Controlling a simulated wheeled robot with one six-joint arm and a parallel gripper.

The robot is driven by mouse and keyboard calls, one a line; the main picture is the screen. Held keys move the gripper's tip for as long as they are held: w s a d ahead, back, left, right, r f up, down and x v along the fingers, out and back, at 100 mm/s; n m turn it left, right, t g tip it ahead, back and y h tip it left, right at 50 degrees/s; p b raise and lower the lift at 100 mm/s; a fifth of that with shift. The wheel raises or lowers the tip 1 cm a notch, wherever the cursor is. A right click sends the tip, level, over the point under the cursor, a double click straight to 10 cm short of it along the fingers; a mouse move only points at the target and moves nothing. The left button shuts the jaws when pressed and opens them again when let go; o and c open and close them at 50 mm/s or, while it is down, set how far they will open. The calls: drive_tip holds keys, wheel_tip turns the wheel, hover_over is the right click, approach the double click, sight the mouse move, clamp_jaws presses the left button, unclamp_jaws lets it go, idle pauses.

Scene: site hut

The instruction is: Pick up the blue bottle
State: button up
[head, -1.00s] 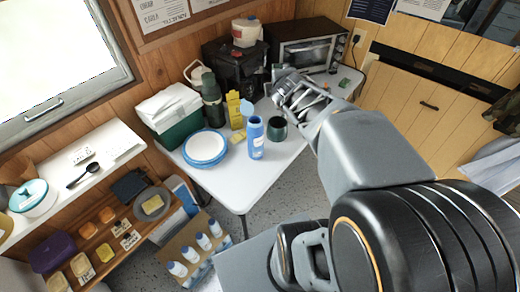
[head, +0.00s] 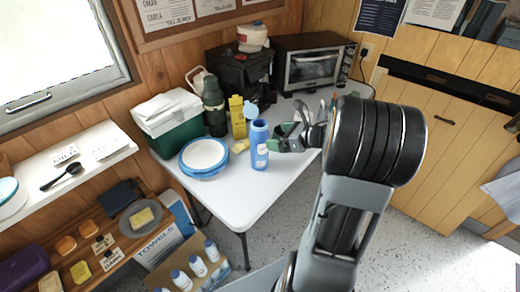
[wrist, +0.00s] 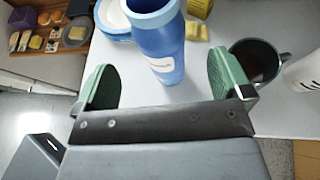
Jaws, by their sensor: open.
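The blue bottle (head: 259,146) stands upright on the white table, with a lighter blue open top and a pale label. In the wrist view the bottle (wrist: 157,45) lies ahead, between the lines of my two green-padded fingers. My gripper (head: 284,144) is to the right of the bottle in the head view, close to it. In the wrist view my gripper (wrist: 163,85) is open, with nothing held between the fingers. I cannot tell from the head view how far the fingertips are from the bottle.
A dark green mug (wrist: 252,62) stands just right of my right finger. Blue-rimmed plates (head: 203,155), a yellow carton (head: 237,117), a green flask (head: 214,107) and a green cooler (head: 172,126) stand left and behind. A toaster oven (head: 312,63) is at the back. The table's front (head: 237,208) is clear.

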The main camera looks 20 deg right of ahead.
sight(259, 135)
drive_tip(key=shift+x, duration=4.3)
drive_tip(key=c, duration=1.6)
drive_tip(key=shift+r+p, duration=0.2)
drive_tip(key=shift+p, duration=0.1)
